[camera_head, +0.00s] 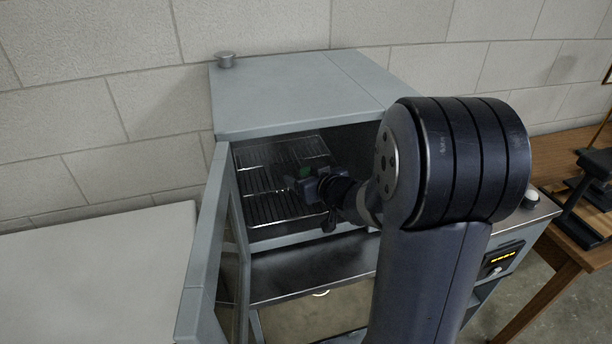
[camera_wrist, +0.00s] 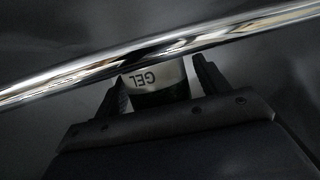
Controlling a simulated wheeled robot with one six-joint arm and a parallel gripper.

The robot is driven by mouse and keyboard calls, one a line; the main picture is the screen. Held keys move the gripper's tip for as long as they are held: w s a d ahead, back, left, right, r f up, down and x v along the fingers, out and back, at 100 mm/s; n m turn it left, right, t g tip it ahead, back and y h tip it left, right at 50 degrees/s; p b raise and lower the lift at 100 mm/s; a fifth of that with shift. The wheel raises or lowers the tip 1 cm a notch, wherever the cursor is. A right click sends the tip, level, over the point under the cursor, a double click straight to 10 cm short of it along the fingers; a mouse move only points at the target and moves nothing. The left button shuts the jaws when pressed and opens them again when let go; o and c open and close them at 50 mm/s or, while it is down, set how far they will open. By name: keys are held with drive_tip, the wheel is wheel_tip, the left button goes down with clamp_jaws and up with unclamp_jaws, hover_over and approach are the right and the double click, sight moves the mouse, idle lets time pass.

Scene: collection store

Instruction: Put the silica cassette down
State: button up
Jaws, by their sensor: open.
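The silica cassette (camera_wrist: 157,78) shows in the wrist view as a dark green body with a pale band lettered "GEL", seen upside down. It sits between the two fingers of my gripper (camera_wrist: 162,84), which are open, one on each side of it. A shiny bar crosses in front and hides its upper part. In the head view my gripper (camera_head: 303,184) is inside the open grey cabinet (camera_head: 290,95), over the wire racks. A small green patch of the cassette (camera_head: 305,172) shows at its fingers. I cannot tell exactly what the cassette rests on.
Wire racks (camera_head: 268,205) fill the cabinet's inside. Its glazed door (camera_head: 205,250) stands open to the left of my arm. The cabinet's right wall is close to my arm. A pale, bare worktop (camera_head: 95,265) lies to the left, and a wooden table (camera_head: 570,225) to the right.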

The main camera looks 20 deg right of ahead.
drive_tip(key=p+v, duration=0.2)
drive_tip(key=v, duration=0.9)
drive_tip(key=shift+s, duration=0.35)
drive_tip(key=shift+r, duration=0.1)
idle(0.4)
